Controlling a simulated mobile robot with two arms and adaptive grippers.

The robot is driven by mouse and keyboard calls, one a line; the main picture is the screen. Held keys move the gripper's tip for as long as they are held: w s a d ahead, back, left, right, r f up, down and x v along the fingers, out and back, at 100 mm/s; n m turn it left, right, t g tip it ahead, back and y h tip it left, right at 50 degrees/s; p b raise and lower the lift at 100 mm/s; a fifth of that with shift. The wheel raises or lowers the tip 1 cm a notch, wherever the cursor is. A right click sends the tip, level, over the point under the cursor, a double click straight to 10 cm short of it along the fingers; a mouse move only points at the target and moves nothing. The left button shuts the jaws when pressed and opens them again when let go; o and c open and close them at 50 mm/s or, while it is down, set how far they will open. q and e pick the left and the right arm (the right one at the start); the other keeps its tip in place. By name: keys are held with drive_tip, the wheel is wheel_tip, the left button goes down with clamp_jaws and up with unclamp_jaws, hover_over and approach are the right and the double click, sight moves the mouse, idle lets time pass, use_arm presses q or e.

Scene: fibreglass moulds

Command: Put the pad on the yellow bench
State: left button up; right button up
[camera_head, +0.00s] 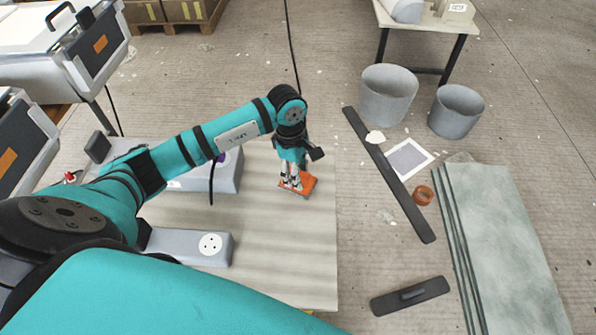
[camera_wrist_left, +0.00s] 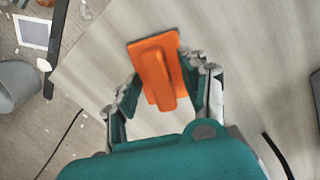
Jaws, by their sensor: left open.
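The orange pad (camera_head: 308,182) lies flat on a pale, wood-look bench top (camera_head: 270,250) near its right edge. A small yellow bit shows under the front edge of this top. My left gripper (camera_head: 292,184) is directly over the pad and points down. In the left wrist view the pad (camera_wrist_left: 145,57), with a raised orange handle, lies between the open fingers (camera_wrist_left: 160,72), one on each side. I cannot tell whether the fingers touch it. My right gripper is not in view.
A grey block with a socket-like face (camera_head: 200,247) and another grey box (camera_head: 225,175) stand on the bench top. On the floor to the right are two grey buckets (camera_head: 388,95), a long dark bar (camera_head: 385,170), an orange tape roll (camera_head: 422,195) and greenish sheets (camera_head: 500,240).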

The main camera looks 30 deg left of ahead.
use_arm(q)
drive_tip(key=shift+r, duration=0.2)
drive_tip(key=shift+w+r, duration=0.1)
drive_tip(key=shift+r, duration=0.25)
wheel_tip(320, 180, up, 11)
drive_tip(key=a, duration=0.1)
drive_tip(key=shift+a+b, duration=0.25)
drive_tip(key=shift+b, duration=0.15)
drive_tip(key=shift+r, duration=0.15)
